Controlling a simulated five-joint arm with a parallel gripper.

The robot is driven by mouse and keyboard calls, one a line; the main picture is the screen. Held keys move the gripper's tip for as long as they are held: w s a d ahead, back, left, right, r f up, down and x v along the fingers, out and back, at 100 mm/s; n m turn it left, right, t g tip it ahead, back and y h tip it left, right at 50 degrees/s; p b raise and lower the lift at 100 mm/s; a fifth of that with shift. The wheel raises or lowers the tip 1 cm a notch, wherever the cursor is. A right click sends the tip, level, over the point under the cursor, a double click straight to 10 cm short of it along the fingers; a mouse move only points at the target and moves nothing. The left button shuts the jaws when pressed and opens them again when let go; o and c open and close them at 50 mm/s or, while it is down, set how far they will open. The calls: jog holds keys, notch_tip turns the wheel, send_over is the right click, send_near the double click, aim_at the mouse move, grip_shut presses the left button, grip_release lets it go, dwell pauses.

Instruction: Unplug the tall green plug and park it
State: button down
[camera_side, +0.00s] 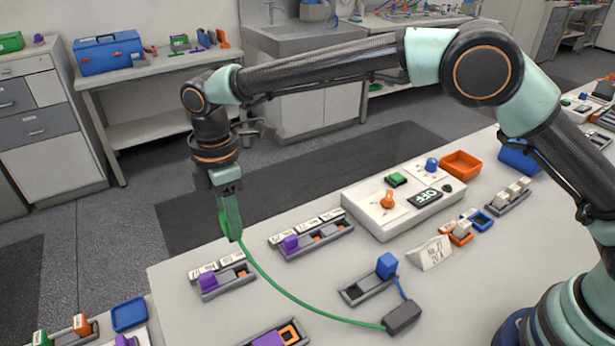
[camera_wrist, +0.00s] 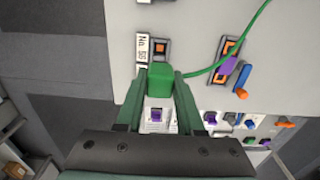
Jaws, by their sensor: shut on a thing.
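My gripper (camera_side: 231,222) is shut on the tall green plug (camera_wrist: 160,78), which sits between its two fingers in the wrist view. In the side view the plug (camera_side: 225,224) is mostly covered by the fingers and hangs well above the table, near its left edge. Its green cable (camera_side: 290,292) runs down to a dark grey box (camera_side: 403,317) on the table. A grey holder with a purple plug (camera_side: 208,281) stands below and left of my gripper. Another grey holder with a purple plug (camera_side: 291,243) stands to the right.
A blue plug (camera_side: 387,265) stands in a grey holder beside the dark box. A white cycler unit (camera_side: 405,208) with an orange knob and OFF display stands behind. A purple plug (camera_side: 268,339) and orange-ringed socket show at the front. An orange tray (camera_side: 461,164) stands at the back.

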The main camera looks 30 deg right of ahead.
notch_tip(320, 180, up, 8)
jog(key=shift+r, duration=0.45)
jog(key=shift+s+d, duration=0.1)
jog(key=shift+d, duration=0.05)
jog(key=s+d+f, duration=1.4)
jog(key=s+d, duration=0.1)
jog(key=d, duration=0.1)
jog(key=shift+w+a+f, duration=0.1)
jog(key=shift+a+f, duration=0.05)
jog(key=shift+f, duration=1.15)
jog(key=shift+a+f, duration=0.15)
jog(key=shift+f, duration=1.1)
jog(key=shift+f, duration=0.25)
jog(key=shift+c, duration=2.2)
grip_release()
